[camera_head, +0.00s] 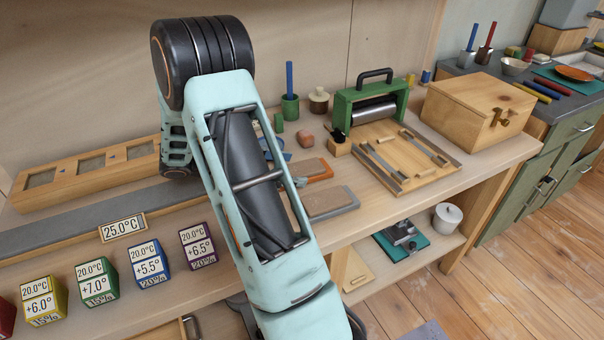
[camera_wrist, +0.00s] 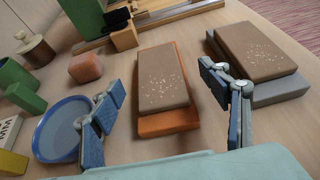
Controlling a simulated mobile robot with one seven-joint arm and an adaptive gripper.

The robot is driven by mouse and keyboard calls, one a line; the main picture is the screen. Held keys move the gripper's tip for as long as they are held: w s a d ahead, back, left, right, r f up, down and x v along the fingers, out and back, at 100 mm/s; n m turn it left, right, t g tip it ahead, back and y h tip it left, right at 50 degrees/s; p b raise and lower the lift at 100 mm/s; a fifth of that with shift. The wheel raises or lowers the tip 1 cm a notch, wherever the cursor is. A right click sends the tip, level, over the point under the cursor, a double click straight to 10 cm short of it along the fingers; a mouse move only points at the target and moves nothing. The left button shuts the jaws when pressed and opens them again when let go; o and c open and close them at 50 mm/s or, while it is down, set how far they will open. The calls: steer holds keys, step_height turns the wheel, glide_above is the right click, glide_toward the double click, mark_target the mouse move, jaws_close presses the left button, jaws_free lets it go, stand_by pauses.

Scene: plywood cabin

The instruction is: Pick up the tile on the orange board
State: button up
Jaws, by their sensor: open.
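A brown speckled tile (camera_wrist: 163,78) lies flat on the orange board (camera_wrist: 168,123) in the middle of the wrist view. In the head view the orange board (camera_head: 325,177) shows beside my arm, with the brown tile (camera_head: 307,169) partly covered by the arm. My gripper (camera_wrist: 161,80) is open and empty. Its two blue-padded fingers appear on either side of the orange board, the left one in front of a blue dish and the right one near the grey board. Whether the fingers are level with the tile is unclear. In the head view my arm hides most of the gripper.
A similar brown tile (camera_wrist: 262,48) lies on a grey board (camera_wrist: 272,89) to the right. A blue round dish (camera_wrist: 62,128), a pinkish block (camera_wrist: 85,68) and a green block (camera_wrist: 25,98) are at left. A wooden tray (camera_head: 405,158) and a wooden box (camera_head: 470,115) stand farther right.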

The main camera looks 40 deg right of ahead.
mark_target(300, 168)
steer(key=x, duration=0.3)
steer(key=shift+s+d+f, duration=0.15)
steer(key=shift+d, duration=0.2)
steer(key=c, duration=1.5)
